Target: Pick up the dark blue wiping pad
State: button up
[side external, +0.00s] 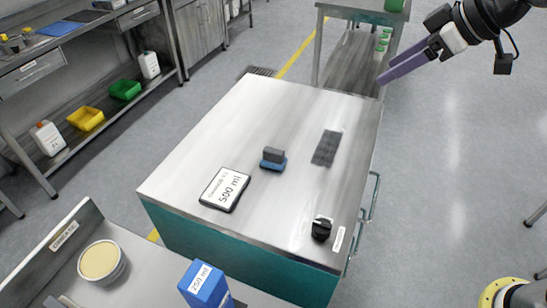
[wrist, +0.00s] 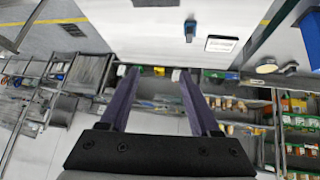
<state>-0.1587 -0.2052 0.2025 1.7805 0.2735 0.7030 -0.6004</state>
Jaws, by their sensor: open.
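The wiping pad (side external: 273,158), a blue base with a dark grey block on top, sits on the steel tabletop near its middle. In the wrist view the pad (wrist: 190,29) shows small near the top, beyond my fingertips. My gripper (side external: 384,79) has long purple fingers and is in the air past the table's far right side, well apart from the pad. In the wrist view my gripper (wrist: 155,72) is open, with nothing between the fingers.
A black knob (side external: 321,229) is at the table's near right corner. The tabletop's far part is clear.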

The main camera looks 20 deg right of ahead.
jog(key=w+a+f+n+g+y, duration=0.1)
jog(key=w+a+f+n, duration=0.1)
jog(key=w+a+f, duration=0.65)
jog(key=g, duration=0.2)
send_near(274, 150)
jog(key=x, duration=0.4)
jog(key=shift+f, duration=0.1)
jog(key=shift+x, duration=3.05)
jog(key=shift+a, duration=0.1)
grip_shut()
